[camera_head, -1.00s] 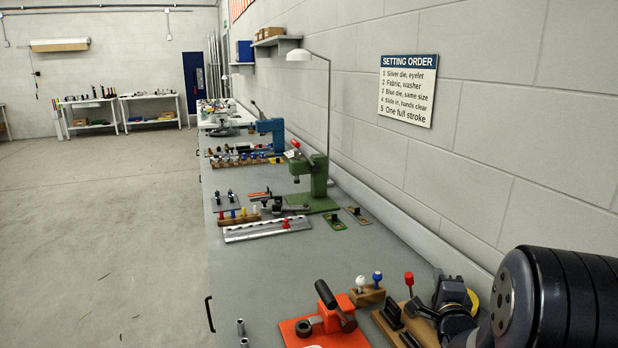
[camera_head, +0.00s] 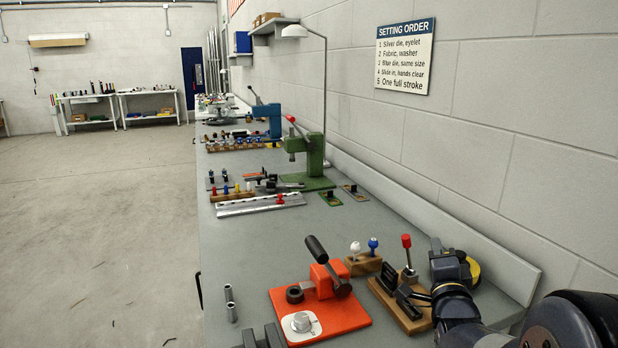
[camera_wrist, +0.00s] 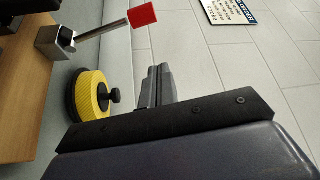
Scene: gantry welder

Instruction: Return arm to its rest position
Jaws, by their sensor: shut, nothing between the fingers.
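My gripper (camera_wrist: 157,85) shows in the wrist view with its two dark fingers together and nothing between them. It points toward the pale block wall, beside a yellow ribbed disc (camera_wrist: 90,95) with a black knob. The fingers are apart from the disc, to its right in the picture. In the head view my dark arm fills the lower right corner, beyond the wooden block with a red-topped lever (camera_head: 406,242). My fingers cannot be made out clearly there.
An orange-red press (camera_head: 345,318) stands on the grey bench (camera_head: 270,232) in front. A green press (camera_head: 316,160) and a die rack (camera_head: 255,204) are farther back. Bare bench lies between. Open floor (camera_head: 100,240) is on the left.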

